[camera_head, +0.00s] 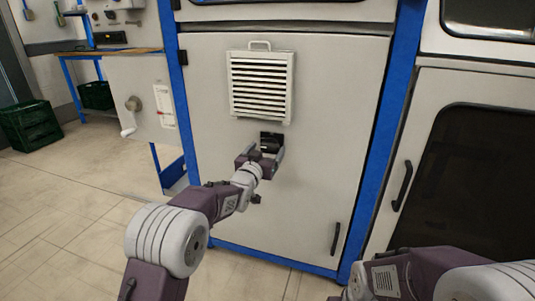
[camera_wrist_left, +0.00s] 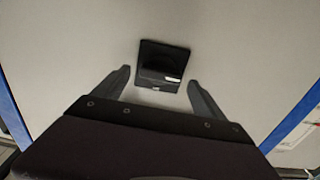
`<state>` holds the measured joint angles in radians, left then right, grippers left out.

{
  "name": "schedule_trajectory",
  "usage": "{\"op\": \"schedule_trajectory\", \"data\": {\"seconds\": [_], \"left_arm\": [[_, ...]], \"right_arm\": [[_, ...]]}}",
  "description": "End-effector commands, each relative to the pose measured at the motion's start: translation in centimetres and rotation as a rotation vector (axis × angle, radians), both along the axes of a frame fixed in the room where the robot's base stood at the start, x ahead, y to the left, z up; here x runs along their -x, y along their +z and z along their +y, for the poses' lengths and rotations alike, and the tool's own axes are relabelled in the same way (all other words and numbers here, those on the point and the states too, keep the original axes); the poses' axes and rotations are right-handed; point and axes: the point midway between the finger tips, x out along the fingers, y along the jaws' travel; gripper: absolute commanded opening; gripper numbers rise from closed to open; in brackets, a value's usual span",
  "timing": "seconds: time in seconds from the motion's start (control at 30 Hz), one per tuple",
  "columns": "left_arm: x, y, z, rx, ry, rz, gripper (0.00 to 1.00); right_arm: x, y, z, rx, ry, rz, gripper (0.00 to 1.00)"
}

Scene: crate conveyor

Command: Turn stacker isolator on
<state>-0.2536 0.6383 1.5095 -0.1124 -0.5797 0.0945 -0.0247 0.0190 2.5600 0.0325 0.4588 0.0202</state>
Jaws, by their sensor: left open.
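A small black square fitting (camera_head: 271,141) is set on the pale cabinet door, below a white louvred vent. No readable label shows which fitting is the stacker isolator. My left gripper (camera_head: 265,157) is open in front of the black fitting. In the left wrist view, the black fitting (camera_wrist_left: 163,62) has a small white mark and lies ahead of and between the two spread fingers of the left gripper (camera_wrist_left: 156,85). Contact cannot be told. My right arm shows at the lower right of the head view, but its fingers are not visible.
The vent (camera_head: 261,84) sits above the fitting. Blue frame posts (camera_head: 387,130) border the door. Dark green crates (camera_head: 30,125) stand at far left. The tiled floor (camera_head: 60,200) at left is clear.

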Motion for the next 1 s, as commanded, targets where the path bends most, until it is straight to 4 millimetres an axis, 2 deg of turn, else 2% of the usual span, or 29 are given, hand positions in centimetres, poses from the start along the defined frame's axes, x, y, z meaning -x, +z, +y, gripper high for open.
{"op": "schedule_trajectory", "data": {"seconds": [0.13,0.4,0.47,0.63,1.0], "left_arm": [[-0.93,-0.05,-0.32,0.000,0.000,0.000,0.82],[-1.07,0.06,-0.35,0.000,0.000,0.000,0.82],[-1.06,0.06,-0.35,0.000,0.000,0.000,0.68],[-1.06,0.05,-0.33,0.000,0.000,0.000,0.21],[-1.04,0.04,-0.36,-0.065,0.000,-0.021,0.20]], "right_arm": [[0.00,-0.34,0.00,0.000,0.000,0.000,0.39],[0.00,-0.31,0.00,0.000,0.000,0.000,0.39],[0.00,-0.31,0.00,0.000,0.000,0.000,0.39],[0.00,-0.31,0.01,0.000,0.000,0.000,0.39],[0.00,-0.30,0.00,0.000,0.000,0.000,0.39]]}}
